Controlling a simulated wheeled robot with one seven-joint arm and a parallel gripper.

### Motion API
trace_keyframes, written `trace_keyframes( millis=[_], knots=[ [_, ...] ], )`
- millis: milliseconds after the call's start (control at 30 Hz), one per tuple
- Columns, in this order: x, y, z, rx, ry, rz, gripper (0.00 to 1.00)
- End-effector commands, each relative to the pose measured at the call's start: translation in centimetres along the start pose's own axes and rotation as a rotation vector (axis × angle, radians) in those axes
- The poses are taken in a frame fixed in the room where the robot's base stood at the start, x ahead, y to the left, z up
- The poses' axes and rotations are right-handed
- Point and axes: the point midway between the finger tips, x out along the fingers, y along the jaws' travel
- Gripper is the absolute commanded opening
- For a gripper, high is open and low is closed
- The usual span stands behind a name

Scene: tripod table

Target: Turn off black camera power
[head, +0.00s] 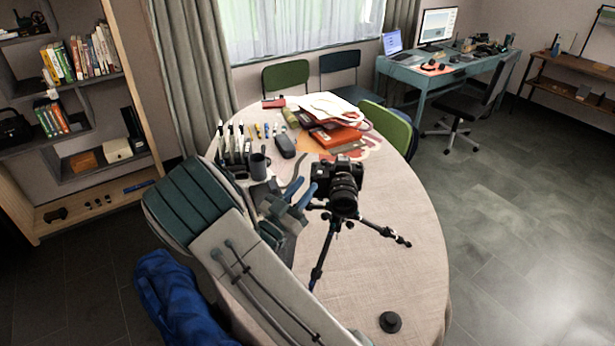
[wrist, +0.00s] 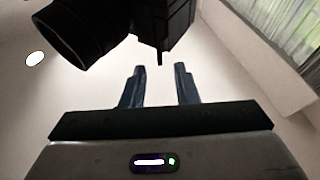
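The black camera (head: 338,184) stands on a small black tripod (head: 331,236) on the oval table, its lens toward the front. My gripper (head: 306,195) is just left of the camera, at about body height in the head view. In the wrist view the camera (wrist: 120,25) fills the top, seen from below with the lens at left. The two blue fingers of my gripper (wrist: 158,75) are apart with nothing between them, and the camera is beyond their tips. I cannot tell whether a finger touches it. The power switch cannot be made out in either view.
The table (head: 415,235) is clear at its right side. A black lens cap (head: 390,321) lies near the front edge. A mug (head: 259,166), a dark mouse-like object (head: 285,146) and orange folders (head: 335,132) lie behind. A green chair (head: 390,127) stands at the far right edge.

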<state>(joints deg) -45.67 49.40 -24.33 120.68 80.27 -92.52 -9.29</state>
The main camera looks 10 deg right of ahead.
Motion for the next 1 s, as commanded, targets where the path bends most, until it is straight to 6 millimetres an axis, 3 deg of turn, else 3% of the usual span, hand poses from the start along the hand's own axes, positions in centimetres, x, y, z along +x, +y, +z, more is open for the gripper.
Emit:
trace_keyframes(
  millis=[200,500,600,633,1000],
  knots=[
    [1.9,0.0,0.0,0.0,-0.001,0.0,0.27],
    [2.1,0.0,0.1,0.0,-0.001,-0.001,0.27],
    [2.1,0.0,0.1,0.0,0.0,-0.001,0.02],
    [2.1,0.0,0.1,0.0,0.0,-0.001,0.0],
    [2.0,0.2,0.1,0.011,0.0,-0.028,0.0]
  ],
)
